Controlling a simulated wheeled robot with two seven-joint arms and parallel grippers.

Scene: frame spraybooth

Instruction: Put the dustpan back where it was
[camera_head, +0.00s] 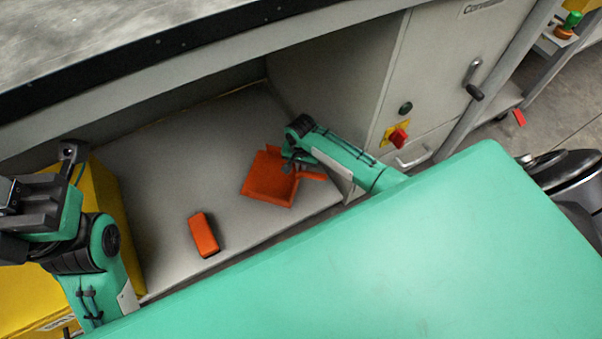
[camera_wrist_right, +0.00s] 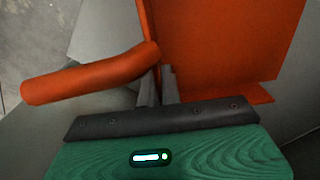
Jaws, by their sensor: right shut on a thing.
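The orange dustpan (camera_head: 268,180) is over the grey shelf inside the bench opening in the head view. In the right wrist view its pan (camera_wrist_right: 225,40) fills the upper right and its handle (camera_wrist_right: 90,76) sticks out to the left. My right gripper (camera_head: 292,165) is shut on the dustpan near where the handle meets the pan; its fingers (camera_wrist_right: 158,85) show there in the wrist view. I cannot tell whether the dustpan touches the shelf. My left gripper (camera_head: 15,205) is at the left edge, away from the dustpan; its fingertips are not clear.
An orange block-shaped object (camera_head: 204,235), perhaps a brush, lies on the grey shelf (camera_head: 165,185) left of the dustpan. A yellow box (camera_head: 105,195) stands at the left. A cabinet with a red knob (camera_head: 398,138) bounds the right side. The bench top (camera_head: 110,35) overhangs the shelf.

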